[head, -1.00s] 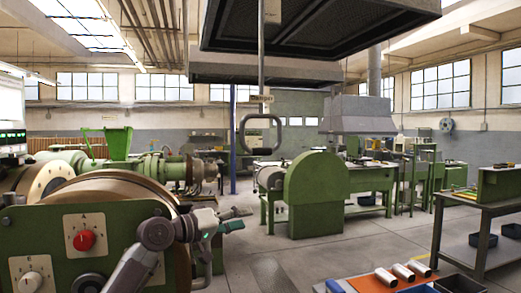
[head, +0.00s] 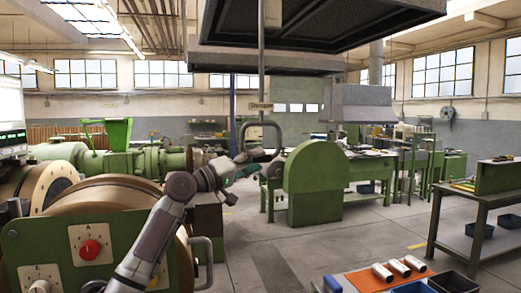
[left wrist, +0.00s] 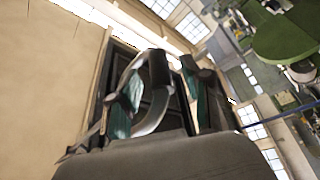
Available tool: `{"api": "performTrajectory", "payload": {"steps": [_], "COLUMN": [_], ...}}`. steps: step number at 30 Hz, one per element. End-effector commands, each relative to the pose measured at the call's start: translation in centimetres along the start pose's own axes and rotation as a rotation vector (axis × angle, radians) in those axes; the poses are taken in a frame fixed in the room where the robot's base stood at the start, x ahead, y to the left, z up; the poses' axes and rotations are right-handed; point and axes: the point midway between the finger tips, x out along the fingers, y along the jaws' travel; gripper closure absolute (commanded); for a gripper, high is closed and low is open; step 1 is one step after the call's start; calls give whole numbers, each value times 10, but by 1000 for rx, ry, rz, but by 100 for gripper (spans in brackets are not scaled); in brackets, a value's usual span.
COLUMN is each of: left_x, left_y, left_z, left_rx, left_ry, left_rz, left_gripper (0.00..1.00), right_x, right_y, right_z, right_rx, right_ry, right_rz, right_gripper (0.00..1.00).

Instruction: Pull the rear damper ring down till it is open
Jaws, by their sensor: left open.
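The dark damper ring (head: 262,123), a rounded square loop, hangs from a thin vertical rod (head: 261,70) with a small label above it, in the middle of the head view. My left gripper (head: 262,160) is just below the ring, its fingers at the ring's lower edge. I cannot tell whether they touch or how they differ in depth. In the left wrist view the left gripper (left wrist: 177,80) is open, its teal-padded fingers apart, with the dark hood behind. The ring is not clear there. My right gripper is not in view.
Large dark hoods (head: 325,30) hang overhead. A green extruder (head: 120,215) with a red knob and a grey side handle (head: 207,262) stands at left. A bench (head: 480,200) is at right. Open floor lies between.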

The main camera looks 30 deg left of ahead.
Motion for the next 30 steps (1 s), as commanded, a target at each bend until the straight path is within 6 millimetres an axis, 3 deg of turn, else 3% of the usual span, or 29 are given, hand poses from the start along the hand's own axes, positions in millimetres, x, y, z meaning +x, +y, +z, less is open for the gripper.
{"api": "performTrajectory", "payload": {"steps": [6, 15, 24, 30], "left_x": [19, 21, 21, 21], "left_y": [0, -1, -1, -1], "left_z": [-1, 0, 0, 0], "left_rx": [0, 1, 1, 1], "left_ry": [1, 1, 1, 1], "left_rz": [0, -1, -1, -1], "left_gripper": [51, 51, 100, 100], "right_x": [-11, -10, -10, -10], "right_y": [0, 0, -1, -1], "right_z": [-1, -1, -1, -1], "right_rx": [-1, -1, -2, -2], "right_ry": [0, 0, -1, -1], "right_rz": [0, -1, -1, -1], "right_gripper": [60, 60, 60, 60]}}
